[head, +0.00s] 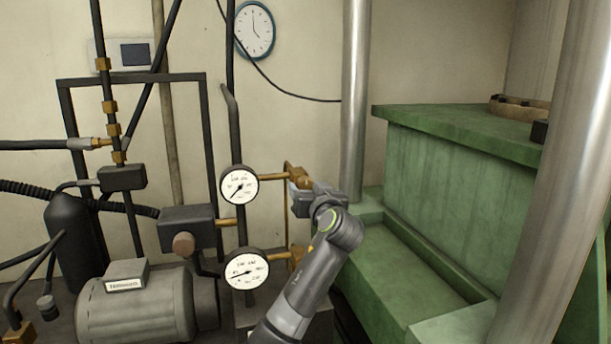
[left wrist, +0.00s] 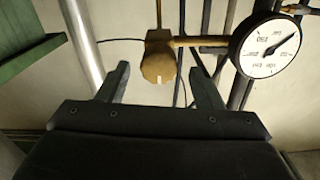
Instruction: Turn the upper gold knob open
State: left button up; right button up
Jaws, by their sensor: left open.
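The upper gold knob (left wrist: 158,67) shows in the left wrist view as a faceted gold cap with a small pale mark on its lower face. It sits on a gold pipe that runs to a round white gauge (left wrist: 268,48). My left gripper (left wrist: 158,84) is open, with one finger on either side of the knob in the picture. I cannot tell whether either finger touches it. In the head view my left gripper (head: 300,198) is at the end of the upper gold pipe and hides most of the knob. My right gripper is not in view.
A lower gold valve (head: 297,256) sits below, beside the lower gauge (head: 246,270). The upper gauge (head: 239,186) is left of my gripper. A green machine block (head: 450,190) and a steel column (head: 355,100) stand to the right. A grey motor (head: 135,305) is lower left.

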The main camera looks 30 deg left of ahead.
aim_at(307, 186)
pick_arm(q)
jog(key=shift+p+x, duration=0.5)
jog(key=shift+x, duration=1.1)
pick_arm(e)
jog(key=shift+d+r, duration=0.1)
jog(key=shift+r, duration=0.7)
